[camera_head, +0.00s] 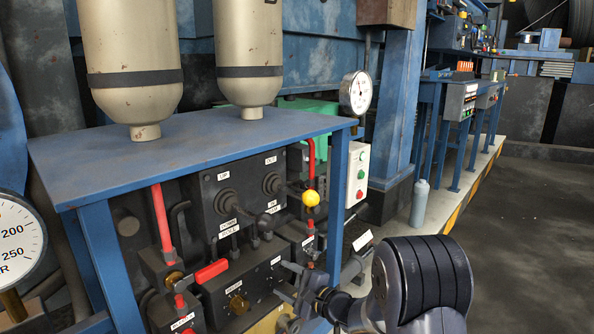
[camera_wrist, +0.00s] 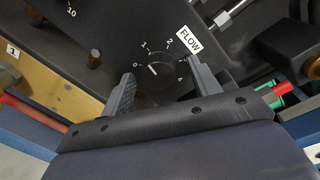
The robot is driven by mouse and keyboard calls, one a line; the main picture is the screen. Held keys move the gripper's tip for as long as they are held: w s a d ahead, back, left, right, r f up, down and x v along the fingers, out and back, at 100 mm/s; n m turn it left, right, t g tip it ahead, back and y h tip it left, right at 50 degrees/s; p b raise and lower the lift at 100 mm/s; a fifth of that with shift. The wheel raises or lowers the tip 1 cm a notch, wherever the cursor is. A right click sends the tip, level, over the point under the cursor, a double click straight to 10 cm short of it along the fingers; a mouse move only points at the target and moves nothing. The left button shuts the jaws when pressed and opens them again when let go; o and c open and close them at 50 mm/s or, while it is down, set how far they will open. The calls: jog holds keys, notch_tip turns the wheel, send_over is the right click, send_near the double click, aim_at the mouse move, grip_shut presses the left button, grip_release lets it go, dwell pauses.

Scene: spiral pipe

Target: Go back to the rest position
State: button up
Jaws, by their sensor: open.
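My gripper (camera_wrist: 163,84) is open, with its two grey fingers apart and nothing held between them. In the wrist view, a black FLOW knob (camera_wrist: 158,68) with a numbered dial lies in front of and between the fingers. I cannot tell whether the fingers touch it. In the head view, my gripper (camera_head: 290,282) is at the lower middle, close to the front of the black control panel (camera_head: 262,277). My arm reaches in from the lower right.
A blue frame table (camera_head: 200,143) stands over the panel, with two beige tanks above it. Levers, a red handle (camera_head: 211,271) and a yellow ball knob (camera_head: 310,198) stick out nearby. A pressure gauge (camera_head: 356,92) stands at the table's right. Open floor (camera_head: 520,230) lies to the right.

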jog(key=m+p, duration=0.4)
jog(key=p, duration=0.1)
jog(key=shift+r, duration=0.1)
jog(key=shift+m+p, duration=0.3)
